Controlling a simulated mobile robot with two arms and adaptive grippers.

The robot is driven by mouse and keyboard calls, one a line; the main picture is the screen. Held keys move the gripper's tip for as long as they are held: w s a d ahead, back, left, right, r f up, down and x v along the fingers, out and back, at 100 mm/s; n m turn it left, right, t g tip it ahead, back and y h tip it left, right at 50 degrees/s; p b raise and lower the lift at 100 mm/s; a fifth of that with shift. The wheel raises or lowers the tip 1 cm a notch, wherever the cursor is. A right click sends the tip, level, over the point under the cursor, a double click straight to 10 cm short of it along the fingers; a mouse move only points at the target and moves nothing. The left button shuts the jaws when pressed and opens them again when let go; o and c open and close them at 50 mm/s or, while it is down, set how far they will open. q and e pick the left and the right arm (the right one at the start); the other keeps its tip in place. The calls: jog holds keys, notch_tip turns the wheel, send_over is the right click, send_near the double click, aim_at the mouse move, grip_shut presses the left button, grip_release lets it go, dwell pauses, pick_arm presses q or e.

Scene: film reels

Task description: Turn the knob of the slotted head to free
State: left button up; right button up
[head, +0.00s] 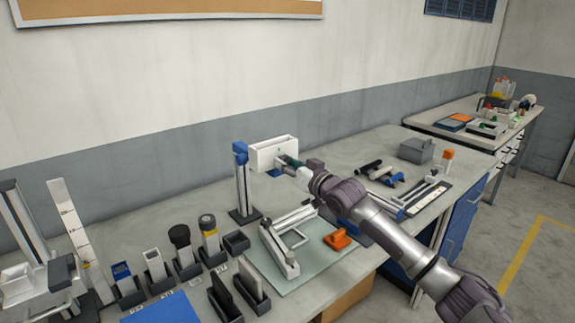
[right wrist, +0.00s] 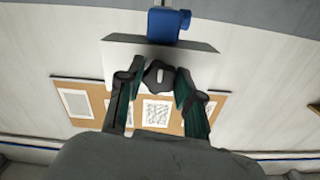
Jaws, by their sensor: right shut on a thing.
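The slotted head (head: 268,155) is a white box on a post with a blue clamp (head: 240,150), standing at the back of the bench by the wall. My right gripper (head: 289,162) reaches its front from the right. In the right wrist view, my right gripper (right wrist: 160,74) has its two green-lined fingers shut on the dark knob (right wrist: 158,76), which carries a white mark. The head's pale face shows behind the knob. In the head view the fingers hide the knob. My left gripper is not in view.
A pale green mat with a white frame (head: 280,250) and an orange piece (head: 337,239) lies below my arm. Dark holders with tools (head: 183,255) stand at left front. A grey box (head: 416,151) sits to the right. A second bench (head: 470,130) stands beyond.

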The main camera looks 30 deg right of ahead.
jog(key=shift+f, duration=0.2)
jog(key=o, duration=1.2)
jog(key=shift+c, duration=0.2)
jog(key=shift+r, duration=0.1)
jog(key=shift+s, duration=0.1)
jog(key=s, duration=1.1)
jog(key=shift+s+d, duration=0.4)
jog(key=shift+d, duration=0.05)
